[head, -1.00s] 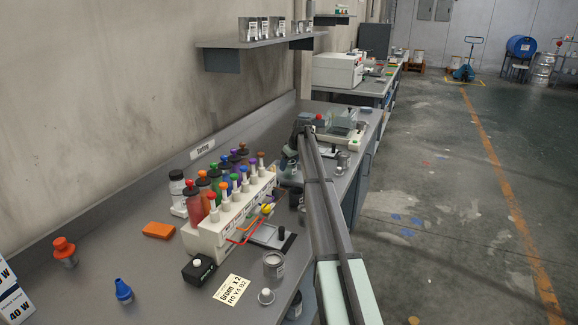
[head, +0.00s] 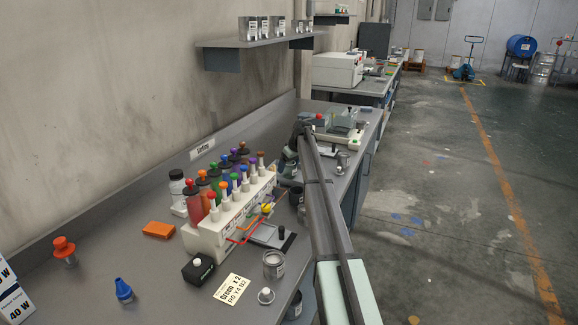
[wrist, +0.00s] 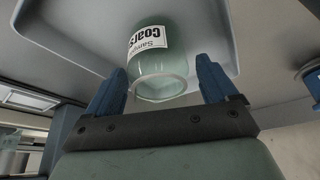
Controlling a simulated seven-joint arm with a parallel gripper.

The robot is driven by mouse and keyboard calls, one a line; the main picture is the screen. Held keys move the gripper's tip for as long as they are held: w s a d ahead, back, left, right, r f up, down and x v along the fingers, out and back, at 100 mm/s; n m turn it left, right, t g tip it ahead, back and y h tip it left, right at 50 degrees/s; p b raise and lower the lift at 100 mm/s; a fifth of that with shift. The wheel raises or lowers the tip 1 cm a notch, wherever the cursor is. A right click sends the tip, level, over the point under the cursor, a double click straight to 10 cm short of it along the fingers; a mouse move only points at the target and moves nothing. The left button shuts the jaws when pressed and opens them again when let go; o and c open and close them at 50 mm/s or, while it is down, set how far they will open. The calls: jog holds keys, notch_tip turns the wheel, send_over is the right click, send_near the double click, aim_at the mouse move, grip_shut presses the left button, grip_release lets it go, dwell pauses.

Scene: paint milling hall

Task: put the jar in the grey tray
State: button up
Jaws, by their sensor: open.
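In the wrist view, the jar (wrist: 165,70) is pale green glass with a white label reading "Coar..." upside down in the picture. It appears within the rim of the grey tray (wrist: 60,38), seemingly resting in it. My gripper (wrist: 161,64) is open, with one blue finger on each side of the jar's near end. Small gaps seem to show between fingers and glass, though contact is hard to judge. In the head view my arm reaches along the bench and hides most of the gripper area; I cannot make out the jar or the tray there.
A white rack of colourful-topped bottles (head: 222,228) stands left of my arm. A grey tin (head: 273,264), a black box (head: 198,269) and an orange block (head: 158,230) are on the near bench. A scale-like device (head: 340,128) stands beyond. The aisle floor on the right is open.

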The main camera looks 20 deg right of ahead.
jog(key=v, duration=1.2)
jog(key=shift+r, duration=0.15)
